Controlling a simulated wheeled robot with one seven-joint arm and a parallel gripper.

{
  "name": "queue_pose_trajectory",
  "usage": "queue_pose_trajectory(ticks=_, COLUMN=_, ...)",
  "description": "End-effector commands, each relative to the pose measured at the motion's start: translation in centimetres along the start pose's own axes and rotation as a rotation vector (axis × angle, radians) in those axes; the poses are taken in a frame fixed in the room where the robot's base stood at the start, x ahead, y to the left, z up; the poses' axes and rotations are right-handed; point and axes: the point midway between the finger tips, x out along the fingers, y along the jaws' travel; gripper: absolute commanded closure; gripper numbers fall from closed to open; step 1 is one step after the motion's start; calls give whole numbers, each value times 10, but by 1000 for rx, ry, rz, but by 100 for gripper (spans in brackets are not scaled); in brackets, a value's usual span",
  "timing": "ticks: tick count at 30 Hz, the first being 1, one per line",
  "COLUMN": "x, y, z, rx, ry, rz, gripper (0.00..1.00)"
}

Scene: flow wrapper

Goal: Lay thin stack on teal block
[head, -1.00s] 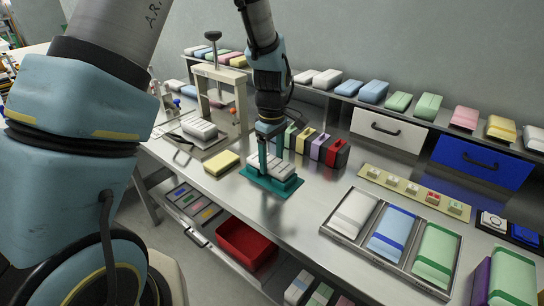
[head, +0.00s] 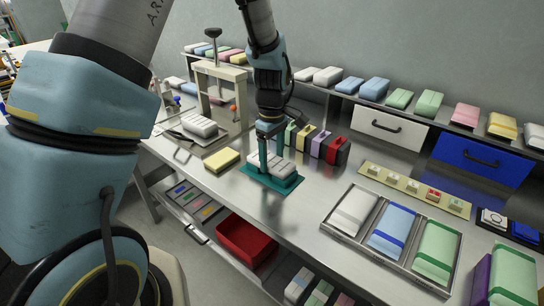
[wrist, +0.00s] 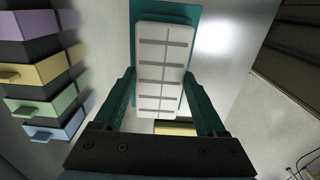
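The thin stack is a white slab with grey bands (head: 274,166). It lies on the teal block (head: 262,180), a flat teal plate on the steel bench. In the wrist view the stack (wrist: 163,65) runs lengthwise, with teal (wrist: 187,12) showing beyond its far end and along its right side. My gripper (head: 272,155) points down over it, one finger on each long side. In the wrist view the fingertips (wrist: 160,75) meet the stack's side edges with no clear gap. The stack's underside is hidden, so I cannot tell whether it rests fully on the block.
A yellow pad (head: 221,160) lies left of the block. A press frame (head: 218,85) with a white stack stands behind left. Several coloured boxes (head: 318,142) stand close behind my gripper. A three-compartment tray (head: 405,270) is at right; bare bench lies between.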

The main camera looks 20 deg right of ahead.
Motion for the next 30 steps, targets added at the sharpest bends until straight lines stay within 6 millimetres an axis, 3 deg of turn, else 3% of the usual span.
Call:
queue_pose_trajectory(ticks=1, x=0, y=0, z=0, rx=0, ry=0, rz=0, gripper=22)
queue_pose_trajectory(ticks=7, x=0, y=0, z=0, rx=0, ry=0, rz=0, gripper=0)
queue_pose_trajectory(ticks=17, x=-6, y=0, z=0, rx=0, ry=0, rz=1, gripper=0)
queue_pose_trajectory(ticks=30, x=-83, y=1, z=0, rx=0, ry=1, rz=4, gripper=0)
